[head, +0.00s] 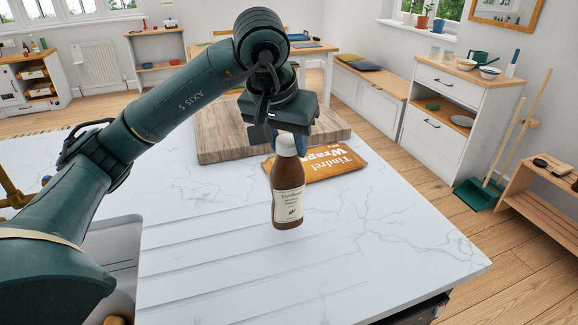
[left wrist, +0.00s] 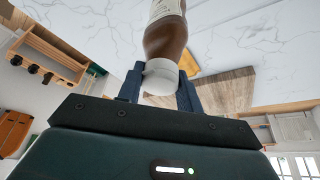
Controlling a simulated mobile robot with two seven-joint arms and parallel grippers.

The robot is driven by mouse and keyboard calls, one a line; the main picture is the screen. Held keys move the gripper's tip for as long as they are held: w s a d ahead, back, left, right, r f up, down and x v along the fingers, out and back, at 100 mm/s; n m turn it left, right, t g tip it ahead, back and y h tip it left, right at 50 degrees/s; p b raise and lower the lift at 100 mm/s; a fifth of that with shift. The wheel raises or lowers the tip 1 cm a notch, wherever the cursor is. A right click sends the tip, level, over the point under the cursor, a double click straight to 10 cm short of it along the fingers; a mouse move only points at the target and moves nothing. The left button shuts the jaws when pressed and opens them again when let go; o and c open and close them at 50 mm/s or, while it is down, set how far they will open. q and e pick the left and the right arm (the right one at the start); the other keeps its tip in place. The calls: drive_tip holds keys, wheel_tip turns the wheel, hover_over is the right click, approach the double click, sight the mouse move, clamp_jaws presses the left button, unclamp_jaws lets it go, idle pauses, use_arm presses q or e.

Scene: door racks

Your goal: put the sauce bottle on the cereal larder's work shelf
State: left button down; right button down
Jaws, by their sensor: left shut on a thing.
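The sauce bottle (head: 288,193), brown with a cream label and white cap, is upright over the white marble counter (head: 390,230). I cannot tell whether its base touches the counter. My left gripper (head: 286,136) is above it, shut on its white cap. In the left wrist view the bottle (left wrist: 168,42) shows with its cap between the two dark fingers of the left gripper (left wrist: 160,88). My right gripper is in neither view. No shelf in view can be told for sure as the cereal larder's work shelf.
A brown wraps packet (head: 325,163) lies behind the bottle, by a wooden board (head: 222,146). A white cabinet (head: 440,105) with bowls on top stands back right, near a green dustpan (head: 478,193). A wooden rack (head: 540,205) is at the right edge. Floor between is clear.

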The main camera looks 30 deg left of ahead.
sight(287, 187)
use_arm(q)
drive_tip(key=shift+f, duration=2.25)
drive_tip(key=shift+f, duration=0.15)
drive_tip(key=c, duration=0.9)
unclamp_jaws()
drive_tip(key=shift+c, duration=0.2)
